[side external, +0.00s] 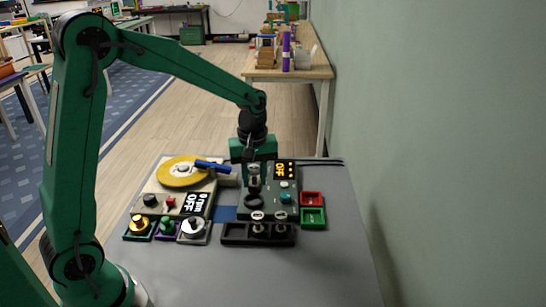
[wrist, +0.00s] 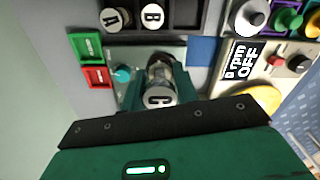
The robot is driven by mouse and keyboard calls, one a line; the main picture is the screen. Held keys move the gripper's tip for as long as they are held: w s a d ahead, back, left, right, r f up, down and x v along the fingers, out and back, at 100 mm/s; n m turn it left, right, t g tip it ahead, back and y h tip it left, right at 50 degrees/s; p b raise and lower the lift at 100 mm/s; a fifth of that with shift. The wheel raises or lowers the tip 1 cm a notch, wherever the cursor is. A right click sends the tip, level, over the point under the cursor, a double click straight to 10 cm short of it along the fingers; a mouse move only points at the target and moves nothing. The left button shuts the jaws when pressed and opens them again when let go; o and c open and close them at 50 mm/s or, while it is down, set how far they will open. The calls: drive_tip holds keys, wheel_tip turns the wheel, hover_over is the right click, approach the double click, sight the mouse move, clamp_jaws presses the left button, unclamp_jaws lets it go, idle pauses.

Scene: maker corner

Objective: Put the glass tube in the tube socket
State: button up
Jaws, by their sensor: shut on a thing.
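A glass tube with a pale cap marked C (wrist: 160,97) is in my gripper (wrist: 158,82), which is shut on it. In the side view my gripper (side external: 254,172) points down at the left part of the dark green device with the OFF display (side external: 284,170). The tube is upright or nearly so over that device.
A black rack (side external: 232,237) in front holds tubes capped A (wrist: 118,18) and B (wrist: 153,16). Red (side external: 311,198) and green (side external: 314,216) trays lie right. At left are a yellow disc machine (side external: 178,172), a blue pen-like object (side external: 212,165) and several knobs. The grey table is clear in front.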

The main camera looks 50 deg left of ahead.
drive_tip(key=shift+n, duration=0.5)
drive_tip(key=a, duration=0.1)
drive_tip(key=w+a, duration=0.2)
drive_tip(key=a, duration=0.1)
drive_tip(key=shift+w+f, duration=0.25)
drive_tip(key=shift+f, duration=0.05)
drive_tip(key=shift+f, duration=0.1)
hover_over(254, 203)
drive_tip(key=shift+f, duration=3.15)
drive_tip(key=shift+f, duration=0.5)
drive_tip(key=o, duration=1)
drive_tip(key=shift+o, duration=0.2)
drive_tip(key=shift+r, duration=0.1)
